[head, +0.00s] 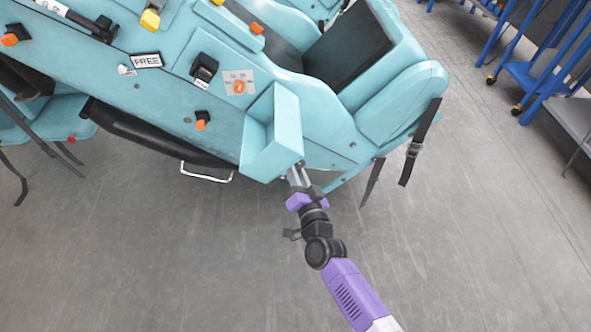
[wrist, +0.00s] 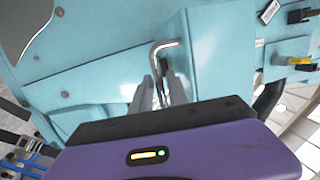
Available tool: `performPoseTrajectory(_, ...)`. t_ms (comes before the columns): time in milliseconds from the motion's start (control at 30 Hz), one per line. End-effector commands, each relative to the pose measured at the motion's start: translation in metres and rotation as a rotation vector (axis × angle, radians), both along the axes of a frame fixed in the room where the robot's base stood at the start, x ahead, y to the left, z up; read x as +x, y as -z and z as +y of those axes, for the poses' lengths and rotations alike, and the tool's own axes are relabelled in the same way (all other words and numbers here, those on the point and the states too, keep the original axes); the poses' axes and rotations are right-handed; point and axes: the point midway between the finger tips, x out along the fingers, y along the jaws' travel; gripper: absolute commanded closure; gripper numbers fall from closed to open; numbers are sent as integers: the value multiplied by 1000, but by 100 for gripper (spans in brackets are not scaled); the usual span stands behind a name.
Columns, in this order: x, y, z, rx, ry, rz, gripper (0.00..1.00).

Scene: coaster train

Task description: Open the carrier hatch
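The teal carrier hatch (head: 287,132) is a box-like panel on the near side of the teal coaster car. It stands out at an angle from the car's side, and it shows as a raised panel in the wrist view (wrist: 218,50). A bent metal handle (wrist: 168,44) runs down between the fingers of my gripper (wrist: 160,92). The fingers are close together and look shut on this handle; exact contact is hard to see. In the head view my gripper (head: 298,178) is at the lower right corner of the hatch.
The car side carries an orange knob (head: 239,87), a black switch (head: 204,68) and a FREE label (head: 147,60). Black straps (head: 420,140) hang at the right. Blue racks (head: 540,75) stand at the far right. The grey floor (head: 150,260) in front is clear.

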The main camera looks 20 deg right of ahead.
Motion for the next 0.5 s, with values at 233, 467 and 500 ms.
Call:
performPoseTrajectory(233,0,0,0,0,0,0,88)
performPoseTrajectory(467,0,0,0,0,0,0,100)
performPoseTrajectory(500,0,0,0,0,0,0,100)
